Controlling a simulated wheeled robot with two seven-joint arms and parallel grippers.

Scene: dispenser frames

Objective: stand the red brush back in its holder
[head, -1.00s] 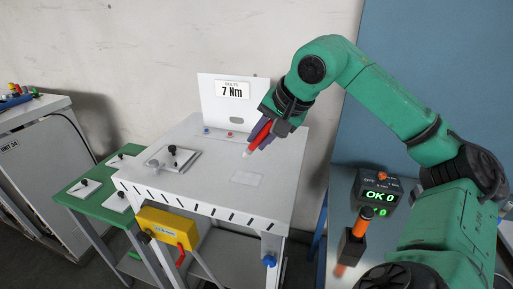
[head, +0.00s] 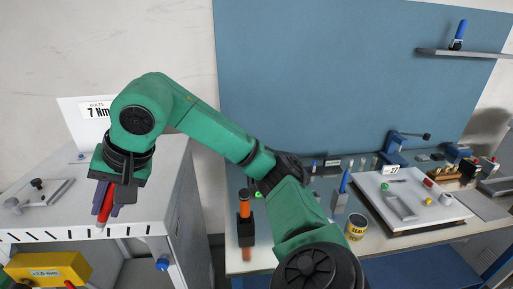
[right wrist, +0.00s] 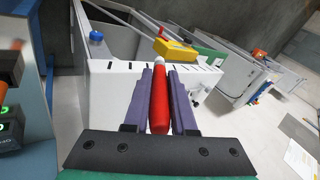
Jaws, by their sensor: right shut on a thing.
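The red brush (head: 107,204) is between the purple fingers of my right gripper (head: 104,212), which is shut on it. The brush hangs roughly downward, in front of the white cabinet top. In the right wrist view the red brush (right wrist: 160,104) lies lengthwise between the fingers, with its pale tip beyond them. A grey block (head: 338,204) on the workbench has a blue upright item (head: 345,180) in it; it may be the holder, but I cannot tell surely. My left gripper is not in view.
The white cabinet (head: 165,195) stands at left, with a yellow box (head: 45,271) on its front. An orange-handled tool (head: 244,208) stands on the workbench. A yellow can (head: 356,227) and a white tray (head: 385,184) with small parts are further right. My right arm crosses the middle.

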